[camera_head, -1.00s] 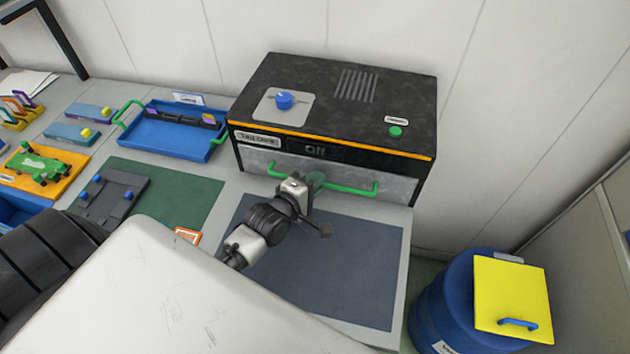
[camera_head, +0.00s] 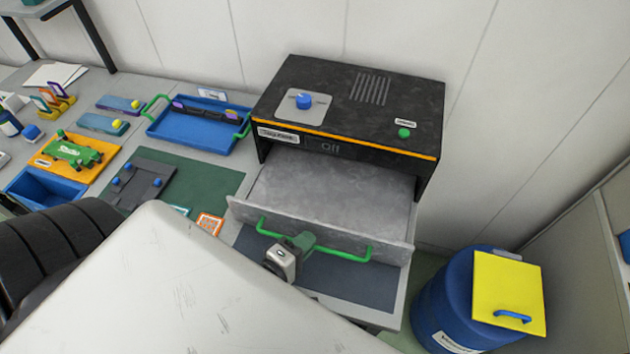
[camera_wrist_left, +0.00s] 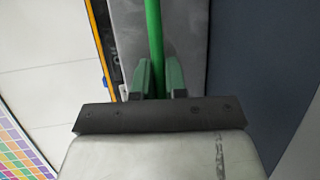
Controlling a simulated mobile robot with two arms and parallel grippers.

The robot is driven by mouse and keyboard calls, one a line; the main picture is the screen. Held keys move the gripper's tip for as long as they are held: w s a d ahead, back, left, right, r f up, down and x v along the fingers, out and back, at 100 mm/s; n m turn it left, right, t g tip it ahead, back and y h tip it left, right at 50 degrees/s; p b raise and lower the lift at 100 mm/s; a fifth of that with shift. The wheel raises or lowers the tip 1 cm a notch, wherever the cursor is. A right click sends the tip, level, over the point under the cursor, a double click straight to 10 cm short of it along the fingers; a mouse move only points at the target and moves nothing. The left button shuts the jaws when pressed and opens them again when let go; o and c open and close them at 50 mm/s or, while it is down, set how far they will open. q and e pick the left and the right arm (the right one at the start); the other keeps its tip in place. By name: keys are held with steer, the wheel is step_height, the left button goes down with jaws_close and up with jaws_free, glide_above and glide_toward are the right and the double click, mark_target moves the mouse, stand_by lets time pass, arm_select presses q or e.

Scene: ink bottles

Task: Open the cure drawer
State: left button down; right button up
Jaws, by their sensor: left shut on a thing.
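The cure drawer (camera_head: 330,190) is a grey metal drawer pulled well out of the black box-shaped unit (camera_head: 350,105), toward me. Its front carries a long green bar handle (camera_head: 345,254). My left gripper (camera_head: 301,243) is shut on this handle, left of the handle's middle. In the left wrist view, the green bar (camera_wrist_left: 153,40) runs between the two fingers (camera_wrist_left: 158,80). The drawer's visible top surface looks flat and grey, with nothing lying on it. My right gripper is not in view.
A blue knob (camera_head: 303,101) and a green button (camera_head: 404,132) are on the unit's top. A blue tray (camera_head: 190,138) with green handles stands to its left. A blue barrel (camera_head: 450,310) with a yellow lid (camera_head: 510,293) stands at the right. A dark mat (camera_head: 350,280) lies under the drawer front.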

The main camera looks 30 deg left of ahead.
arm_select(q)
steer(key=s, duration=0.2)
steer(key=s+d, duration=0.1)
steer(key=s, duration=0.3)
steer(key=shift+d+p, duration=0.3)
steer(key=shift+s+d, duration=0.1)
steer(key=shift+s, duration=0.3)
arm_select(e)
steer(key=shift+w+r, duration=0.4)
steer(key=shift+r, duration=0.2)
arm_select(q)
steer(key=c, duration=1.5)
jaws_free()
steer(key=shift+o, duration=0.2)
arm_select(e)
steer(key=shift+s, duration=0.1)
arm_select(q)
steer(key=b+v, duration=0.2)
steer(key=v, duration=0.9)
steer(key=shift+b, duration=0.4)
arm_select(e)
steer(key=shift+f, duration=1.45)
arm_select(q)
steer(key=shift+w+f, duration=0.1)
